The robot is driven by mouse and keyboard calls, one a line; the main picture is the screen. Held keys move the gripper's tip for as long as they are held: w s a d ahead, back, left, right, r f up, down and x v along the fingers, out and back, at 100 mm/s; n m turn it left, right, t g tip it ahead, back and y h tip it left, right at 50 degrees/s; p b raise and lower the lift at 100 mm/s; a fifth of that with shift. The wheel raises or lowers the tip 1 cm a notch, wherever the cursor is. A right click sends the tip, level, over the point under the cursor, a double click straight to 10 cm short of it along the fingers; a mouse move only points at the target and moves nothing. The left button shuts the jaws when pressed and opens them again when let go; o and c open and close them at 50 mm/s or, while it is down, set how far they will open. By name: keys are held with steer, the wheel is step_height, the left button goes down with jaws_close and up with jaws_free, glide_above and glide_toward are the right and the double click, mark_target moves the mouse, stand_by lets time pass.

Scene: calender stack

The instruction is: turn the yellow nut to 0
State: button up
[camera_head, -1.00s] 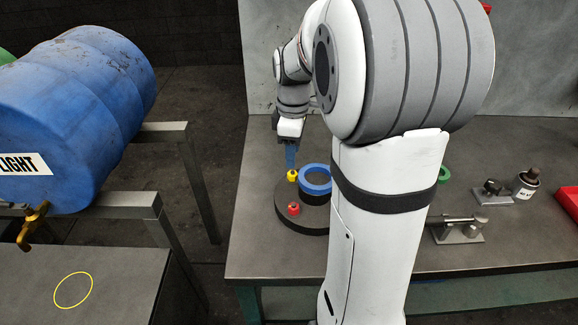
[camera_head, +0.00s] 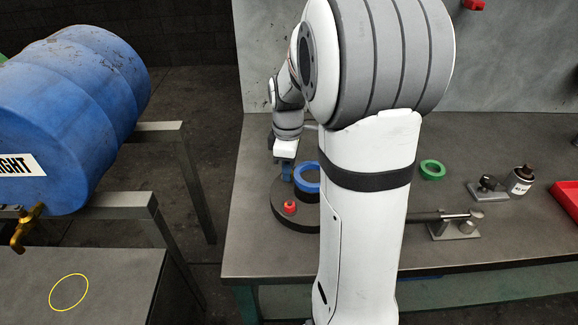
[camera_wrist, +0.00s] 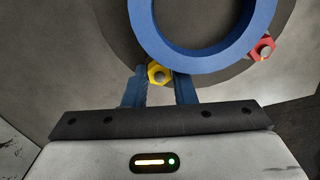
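The yellow nut (camera_wrist: 158,73) shows in the wrist view beside the outer edge of a blue ring, on a dark round plate (camera_head: 290,217). My gripper (camera_wrist: 160,78) has its two blue fingers on either side of the nut, close to its flanks. I cannot tell whether they touch or grip it. In the head view my gripper (camera_head: 287,172) points down at the plate, and the nut is hidden there. The blue ring (camera_head: 307,178) lies on the plate. A red nut (camera_head: 290,207) sits near the plate's front, and it also shows in the wrist view (camera_wrist: 263,48).
My arm blocks part of the bench (camera_head: 240,245). On the right are a green ring (camera_head: 432,169), metal fixtures (camera_head: 455,225), a small bottle (camera_head: 520,180) and a red tray (camera_head: 568,197). A blue barrel (camera_head: 75,115) lies on a stand at the left.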

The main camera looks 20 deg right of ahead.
jaws_close()
steer(key=shift+m, duration=0.5)
steer(key=m, duration=0.6)
steer(key=shift+m+p, duration=0.3)
steer(key=shift+p, duration=0.1)
steer(key=m, duration=0.4)
steer(key=shift+m, duration=0.3)
steer(key=shift+m+p, duration=0.3)
steer(key=shift+m, duration=1.9)
